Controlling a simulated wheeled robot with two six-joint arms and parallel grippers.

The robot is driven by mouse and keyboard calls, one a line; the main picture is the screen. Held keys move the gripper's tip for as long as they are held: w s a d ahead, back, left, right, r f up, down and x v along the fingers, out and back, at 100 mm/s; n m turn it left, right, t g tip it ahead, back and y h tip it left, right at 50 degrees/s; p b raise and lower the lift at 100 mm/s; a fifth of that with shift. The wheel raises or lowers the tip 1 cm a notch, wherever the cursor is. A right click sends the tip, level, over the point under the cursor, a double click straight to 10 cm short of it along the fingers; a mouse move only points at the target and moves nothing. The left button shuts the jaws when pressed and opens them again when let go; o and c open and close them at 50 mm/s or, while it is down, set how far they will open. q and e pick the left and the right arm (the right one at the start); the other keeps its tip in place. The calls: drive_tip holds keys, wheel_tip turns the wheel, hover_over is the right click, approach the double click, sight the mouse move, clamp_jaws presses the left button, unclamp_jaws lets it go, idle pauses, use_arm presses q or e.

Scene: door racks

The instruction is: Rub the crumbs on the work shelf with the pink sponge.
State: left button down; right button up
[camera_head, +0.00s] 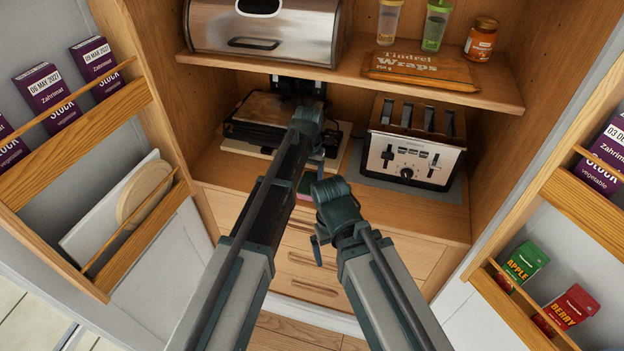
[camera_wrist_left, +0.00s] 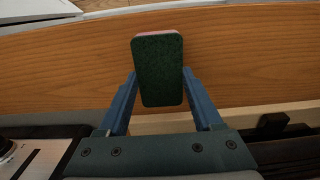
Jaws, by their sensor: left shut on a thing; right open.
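The pink sponge (camera_wrist_left: 158,92) is in the left wrist view, its dark green face towards the camera and a pink strip along its top edge. My left gripper (camera_wrist_left: 159,74) is shut on it, one blue finger on each side. Wood of the work shelf (camera_wrist_left: 60,70) shows behind the sponge; I cannot tell whether they touch. In the head view the sponge (camera_head: 308,184) shows only partly beside my left forearm, near the shelf's front (camera_head: 425,214). My right gripper (camera_head: 318,248) is open and empty, lower down in front of the drawers. I cannot make out any crumbs.
A toaster (camera_head: 412,152) stands on a grey mat at the right of the work shelf. A dark press (camera_head: 250,125) stands on a board at the left. The upper shelf (camera_head: 350,72) overhangs both. Door racks (camera_head: 75,150) flank the opening, with boxes and boards.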

use_arm(q)
drive_tip(key=shift+w+a+f, duration=0.1)
drive_tip(key=shift+w+a, duration=0.15)
drive_tip(key=shift+a, duration=0.55)
drive_tip(key=shift+w+a+f, duration=0.1)
drive_tip(key=shift+w+a, duration=0.1)
drive_tip(key=shift+a, duration=0.6)
drive_tip(key=shift+r, duration=0.1)
drive_tip(key=shift+a+r+p, duration=0.1)
drive_tip(key=shift+r+p, duration=0.3)
drive_tip(key=shift+r, duration=0.05)
wheel_tip(320, 180, up, 5)
drive_tip(key=p, duration=0.5)
wheel_tip(320, 180, up, 3)
drive_tip(key=p, duration=0.3)
